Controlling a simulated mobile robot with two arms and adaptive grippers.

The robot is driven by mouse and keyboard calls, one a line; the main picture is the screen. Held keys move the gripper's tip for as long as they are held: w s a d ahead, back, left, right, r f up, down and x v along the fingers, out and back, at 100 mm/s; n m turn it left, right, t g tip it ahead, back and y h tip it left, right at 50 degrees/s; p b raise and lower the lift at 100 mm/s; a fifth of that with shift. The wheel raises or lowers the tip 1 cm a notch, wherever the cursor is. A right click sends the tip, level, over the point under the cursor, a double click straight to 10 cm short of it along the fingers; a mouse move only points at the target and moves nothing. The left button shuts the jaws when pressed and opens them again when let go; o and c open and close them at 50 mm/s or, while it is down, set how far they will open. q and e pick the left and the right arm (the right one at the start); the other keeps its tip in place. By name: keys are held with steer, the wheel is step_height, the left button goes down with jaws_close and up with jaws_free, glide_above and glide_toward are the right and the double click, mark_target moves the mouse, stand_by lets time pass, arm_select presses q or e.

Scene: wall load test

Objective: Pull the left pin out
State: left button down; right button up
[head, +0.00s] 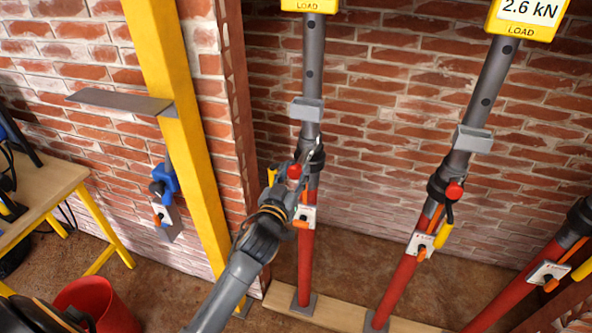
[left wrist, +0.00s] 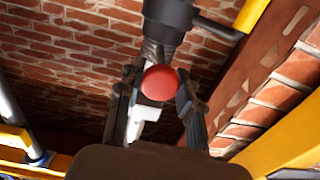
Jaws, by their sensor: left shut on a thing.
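The left prop has a grey upper tube (head: 311,60) and a red lower tube (head: 305,265), and stands upright against the brick wall. Its pin has a round red knob (head: 294,171), which also shows in the left wrist view (left wrist: 160,83). My left gripper (head: 297,166) is at the prop's collar, shut on the pin at this knob; its two dark fingers lie on either side of the knob in the left wrist view (left wrist: 158,100). The pin's shaft is hidden behind the knob and fingers. My right gripper is not in view.
The middle prop (head: 398,285) has its own red-knobbed pin (head: 454,190) and a 2.6 kN load display (head: 527,14). Another prop (head: 520,283) leans at the right. A yellow post (head: 181,130) with a grey shelf (head: 120,101) stands left of my arm. A red bucket (head: 100,303) is lower left.

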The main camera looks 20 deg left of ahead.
arm_select(q)
steer(key=c, duration=0.8)
jaws_free()
steer(key=shift+s+f, duration=0.1)
steer(key=shift+s, duration=0.05)
steer(key=shift+c, duration=0.2)
steer(key=shift+s, duration=0.1)
steer(key=shift+s+d, duration=0.1)
steer(key=shift+s, duration=0.35)
steer(key=s+d, duration=0.1)
steer(key=s, duration=1)
